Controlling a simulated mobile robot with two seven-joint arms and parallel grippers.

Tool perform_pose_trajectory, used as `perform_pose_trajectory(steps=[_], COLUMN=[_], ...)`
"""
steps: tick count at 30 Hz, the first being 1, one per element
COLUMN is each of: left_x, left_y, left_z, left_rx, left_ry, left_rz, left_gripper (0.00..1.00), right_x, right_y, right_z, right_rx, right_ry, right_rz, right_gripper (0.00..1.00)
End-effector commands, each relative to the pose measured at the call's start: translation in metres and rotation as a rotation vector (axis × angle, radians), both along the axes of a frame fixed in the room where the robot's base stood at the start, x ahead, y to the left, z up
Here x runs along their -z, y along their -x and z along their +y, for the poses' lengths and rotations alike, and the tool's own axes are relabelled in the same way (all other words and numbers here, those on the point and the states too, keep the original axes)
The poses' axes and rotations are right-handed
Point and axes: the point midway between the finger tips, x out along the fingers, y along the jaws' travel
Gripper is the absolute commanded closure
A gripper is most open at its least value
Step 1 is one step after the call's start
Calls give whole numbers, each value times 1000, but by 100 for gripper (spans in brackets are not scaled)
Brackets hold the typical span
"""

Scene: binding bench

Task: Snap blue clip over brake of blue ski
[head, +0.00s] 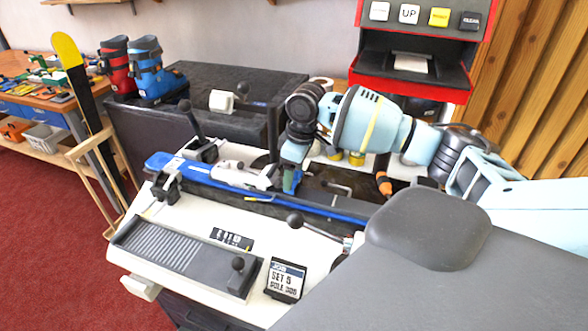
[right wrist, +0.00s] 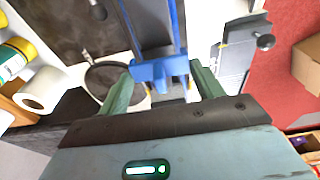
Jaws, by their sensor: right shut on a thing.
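The blue ski (head: 260,197) lies across the white bench (head: 190,222), its blue tip at the left, held near there by a black clamp (head: 168,186). A light grey binding sits on it; the brake itself is too small to tell apart. My right gripper (head: 291,181) points down beside the ski's middle. In the right wrist view its green fingers (right wrist: 158,84) are shut on the blue clip (right wrist: 160,70). Blue strips run up from the clip there; I cannot tell whether it touches the brake. My left gripper is not in view.
A lever with a black knob (head: 295,220) stands in front of the ski. A ribbed black plate (head: 185,255) and a small sign (head: 285,279) lie at the bench front. Red and blue boots (head: 148,68) stand on the dark cabinet behind. A yellow-tipped ski (head: 68,50) leans at the left.

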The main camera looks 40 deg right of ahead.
Motion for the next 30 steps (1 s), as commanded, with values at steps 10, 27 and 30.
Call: perform_pose_trajectory(steps=[10, 27, 30], left_x=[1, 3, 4], left_y=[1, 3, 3], left_z=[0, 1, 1], left_rx=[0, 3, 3], left_ry=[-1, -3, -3], left_rz=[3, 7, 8], left_gripper=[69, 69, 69], right_x=[8, 20, 22], right_y=[0, 0, 0], right_z=[0, 0, 0], right_rx=[0, 0, 0], right_ry=[0, 0, 0], right_rz=[0, 0, 0], right_gripper=[59, 59, 59])
